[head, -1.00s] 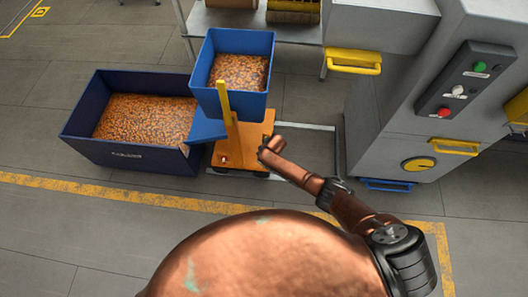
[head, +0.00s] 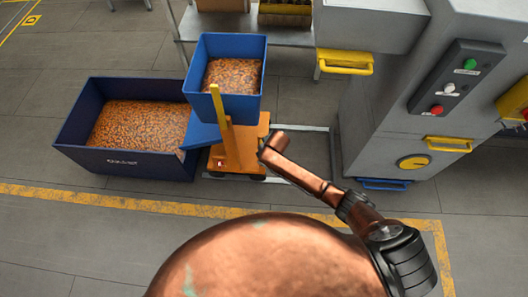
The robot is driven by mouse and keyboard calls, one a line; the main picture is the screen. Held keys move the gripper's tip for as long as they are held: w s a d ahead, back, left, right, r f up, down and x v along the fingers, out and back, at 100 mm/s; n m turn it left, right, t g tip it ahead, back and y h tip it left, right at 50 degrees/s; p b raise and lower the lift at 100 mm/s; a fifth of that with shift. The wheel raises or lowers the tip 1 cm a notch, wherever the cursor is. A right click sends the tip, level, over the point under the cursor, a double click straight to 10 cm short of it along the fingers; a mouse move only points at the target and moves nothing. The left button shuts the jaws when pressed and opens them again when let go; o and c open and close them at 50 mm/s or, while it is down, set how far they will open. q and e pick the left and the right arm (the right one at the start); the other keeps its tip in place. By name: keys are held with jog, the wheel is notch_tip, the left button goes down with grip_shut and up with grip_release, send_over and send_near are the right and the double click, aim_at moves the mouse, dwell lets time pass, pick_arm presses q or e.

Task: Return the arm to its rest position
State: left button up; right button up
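My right arm comes in from the lower right, copper-coloured with black joints. Its far end, where the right gripper (head: 268,150) is, shows in front of the orange cart, and its fingers are too small to tell open from shut. I see nothing held there. My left arm and gripper are out of view. A blue bin (head: 228,106) full of small amber-brown pieces stands on the orange cart (head: 249,145). A larger dark blue box (head: 125,160), holding more of these pieces, stands on the floor to its left.
A grey machine (head: 390,110) with yellow handles and a button panel (head: 456,82) stands at the right. A grey shelf (head: 230,28) is behind the bin. A yellow floor line (head: 120,202) runs in front of the box. The floor at lower left is clear.

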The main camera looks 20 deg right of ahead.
jog(key=shift+r, duration=0.15)
dwell(0.4)
jog(key=s+d+f+g, duration=0.1)
jog(key=s+d+f, duration=0.3)
jog(key=s+f, duration=0.35)
jog(key=s+d+f+m+h, duration=0.1)
jog(key=s+d+f, duration=0.3)
jog(key=s+f, duration=0.4)
jog(key=s+d+f+g, duration=0.1)
jog(key=s+d+f, duration=0.45)
jog(key=f, duration=0.45)
jog(key=s+d+f, duration=0.1)
jog(key=s+f, duration=0.2)
jog(key=s, duration=1)
jog(key=s+d+f+g, duration=0.1)
jog(key=s+f, duration=0.3)
jog(key=s, duration=1)
jog(key=s+d+f+g, duration=0.1)
jog(key=s+f, duration=0.3)
jog(key=s, duration=0.9)
jog(key=shift+s+f, duration=0.2)
jog(key=shift+s, duration=0.15)
